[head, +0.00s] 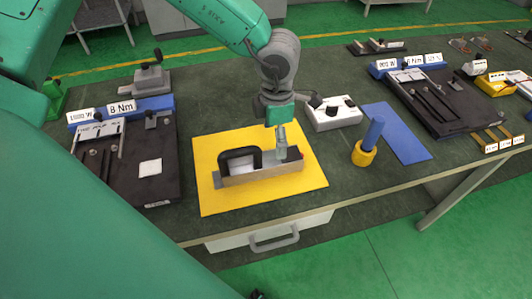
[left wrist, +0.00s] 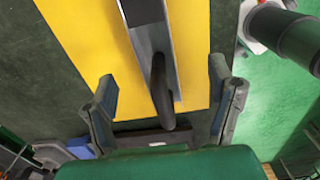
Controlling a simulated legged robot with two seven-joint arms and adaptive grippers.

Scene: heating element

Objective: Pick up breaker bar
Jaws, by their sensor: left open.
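A long metal block with a black arched handle (head: 240,158) lies on a yellow mat (head: 225,203) in the head view. I cannot tell for sure which object is the breaker bar. My left gripper (head: 283,150) points down at the right part of this block, and the arm hides some of what is behind it. In the left wrist view my left gripper (left wrist: 163,75) is open, with one finger on each side of the block's metal length (left wrist: 148,35) and its black handle (left wrist: 162,92). Nothing is visibly clamped. My right gripper is not in view.
A black tray with tools (head: 140,185) stands at the left, and another (head: 450,110) at the right. A white box with black knobs (head: 335,118) stands behind the mat.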

